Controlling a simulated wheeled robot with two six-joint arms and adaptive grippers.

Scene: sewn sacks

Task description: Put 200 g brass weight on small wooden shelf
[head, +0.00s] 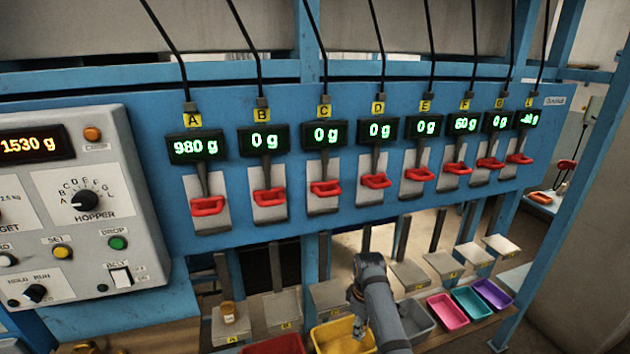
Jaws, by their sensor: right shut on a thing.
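My right gripper (359,326) points down in front of the yellow bin, low in the middle of the head view. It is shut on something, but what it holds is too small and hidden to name. A small brass-coloured object (229,312) stands on the platform marked A; I cannot tell whether it is the 200 g brass weight. Another brass-coloured piece (76,348) is cut off at the bottom left edge. I cannot make out the small wooden shelf for certain. My left gripper is not in view.
A blue panel (330,218) carries several scale displays and red handles; display A (196,146) reads 980 g. Grey platforms stand below. Red (275,345), yellow (335,340), pink (447,311), teal (472,303) and purple (492,293) bins line the front. A control box (85,235) stands left.

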